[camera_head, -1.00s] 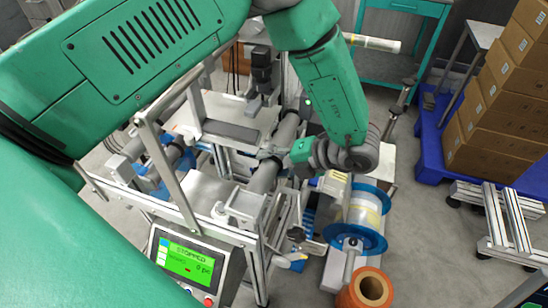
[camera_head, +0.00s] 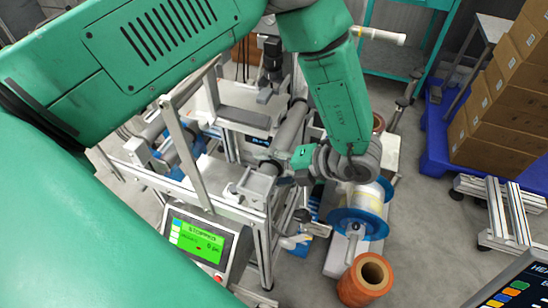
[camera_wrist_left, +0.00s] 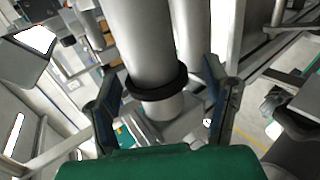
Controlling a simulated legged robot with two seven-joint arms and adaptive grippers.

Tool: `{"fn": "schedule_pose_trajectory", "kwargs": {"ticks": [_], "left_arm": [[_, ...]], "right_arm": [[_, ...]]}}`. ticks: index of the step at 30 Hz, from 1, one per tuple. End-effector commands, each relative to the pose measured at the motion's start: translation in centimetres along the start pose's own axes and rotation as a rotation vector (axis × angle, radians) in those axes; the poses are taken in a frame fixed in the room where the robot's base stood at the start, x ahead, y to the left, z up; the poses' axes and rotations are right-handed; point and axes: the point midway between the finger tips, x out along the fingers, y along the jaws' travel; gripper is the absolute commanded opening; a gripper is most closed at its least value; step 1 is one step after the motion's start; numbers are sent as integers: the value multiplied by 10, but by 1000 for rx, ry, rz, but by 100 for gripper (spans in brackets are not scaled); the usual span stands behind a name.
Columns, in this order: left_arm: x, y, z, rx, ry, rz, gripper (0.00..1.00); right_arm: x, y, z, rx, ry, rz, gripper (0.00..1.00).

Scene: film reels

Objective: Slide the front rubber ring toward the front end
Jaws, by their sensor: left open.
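The front rubber ring (camera_wrist_left: 158,84) is a black band around a grey roller (camera_wrist_left: 140,30) in the left wrist view. A short paler end of the roller shows below it. My left gripper (camera_wrist_left: 163,88) is open, with one dark finger on each side of the roller and ring. Gaps show between the fingers and the ring. In the head view my left gripper (camera_head: 276,164) reaches across the grey roller (camera_head: 291,126) from the right. My right gripper is not in view.
A control panel (camera_head: 197,240) reading STOPPED stands in front of the machine frame. A blue-flanged reel (camera_head: 357,222) and an orange roll (camera_head: 366,279) are right of the roller. Stacked cartons (camera_head: 508,95) stand on a blue pallet (camera_head: 437,140). Open floor lies between the reel and pallet.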

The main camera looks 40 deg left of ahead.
Motion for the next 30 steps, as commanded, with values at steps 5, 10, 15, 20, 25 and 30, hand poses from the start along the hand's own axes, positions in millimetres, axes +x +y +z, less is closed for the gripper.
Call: {"fn": "schedule_pose_trajectory", "kwargs": {"ticks": [5,10,15,20,25,30], "left_arm": [[-24,-1,1,-1,-2,-2,70],[-61,-2,2,-1,-4,-2,70],[-94,-2,2,1,-2,-1,70],[-113,-3,2,1,-1,-1,70],[-118,-3,1,3,1,0,70],[-118,-3,2,3,1,-1,70]], "right_arm": [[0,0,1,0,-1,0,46],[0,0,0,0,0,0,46],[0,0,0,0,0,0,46],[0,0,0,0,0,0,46],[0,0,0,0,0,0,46],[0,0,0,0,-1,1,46]]}}
